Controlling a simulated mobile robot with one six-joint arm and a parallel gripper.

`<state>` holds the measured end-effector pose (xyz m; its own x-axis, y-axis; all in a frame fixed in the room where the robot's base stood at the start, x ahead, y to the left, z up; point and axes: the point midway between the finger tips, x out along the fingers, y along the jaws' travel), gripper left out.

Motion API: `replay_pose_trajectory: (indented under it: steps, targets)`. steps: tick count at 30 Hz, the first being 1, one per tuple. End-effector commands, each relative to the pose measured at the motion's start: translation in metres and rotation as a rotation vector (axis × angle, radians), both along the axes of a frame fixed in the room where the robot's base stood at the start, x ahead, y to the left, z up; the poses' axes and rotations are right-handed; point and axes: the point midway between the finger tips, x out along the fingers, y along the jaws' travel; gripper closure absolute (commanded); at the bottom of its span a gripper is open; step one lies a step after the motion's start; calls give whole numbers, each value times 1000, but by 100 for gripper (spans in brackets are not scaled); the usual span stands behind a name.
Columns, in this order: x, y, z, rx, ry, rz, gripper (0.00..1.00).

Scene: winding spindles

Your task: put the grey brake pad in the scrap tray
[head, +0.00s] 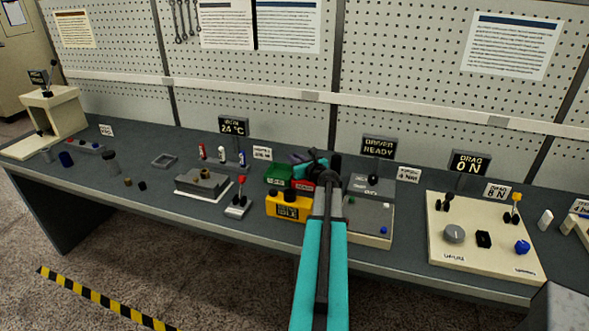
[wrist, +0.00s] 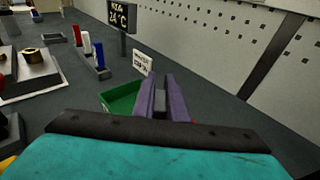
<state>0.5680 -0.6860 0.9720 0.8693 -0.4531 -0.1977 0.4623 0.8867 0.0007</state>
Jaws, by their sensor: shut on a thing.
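My gripper (head: 306,161) is above the bench near the middle. In the wrist view, its two purple fingers (wrist: 159,86) are shut on a small dark grey piece, the grey brake pad (wrist: 160,103). The pad is upright between the fingers, and they hide part of it. A green tray (head: 278,175) stands below and to the left of my gripper, and it also shows in the wrist view (wrist: 122,98). A red tray (head: 303,184) is beside it, mostly hidden by my arm. I cannot read which one is the scrap tray.
A yellow box (head: 288,206) with dark knobs stands in front of the trays. A grey-topped driver station (head: 368,216) is to the right. A rack (head: 222,161) of coloured tubes and a block on a plate (head: 203,187) are left. The pegboard wall rises behind.

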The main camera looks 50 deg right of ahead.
Motion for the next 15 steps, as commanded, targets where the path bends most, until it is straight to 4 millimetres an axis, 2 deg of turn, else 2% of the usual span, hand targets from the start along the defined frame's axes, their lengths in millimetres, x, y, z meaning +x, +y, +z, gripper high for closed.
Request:
replay_pose_trajectory:
  steps: [8,15]
  targets:
    - [0,0,-6,1,1,1,100]
    - [1,0,-31,3,1,1,100]
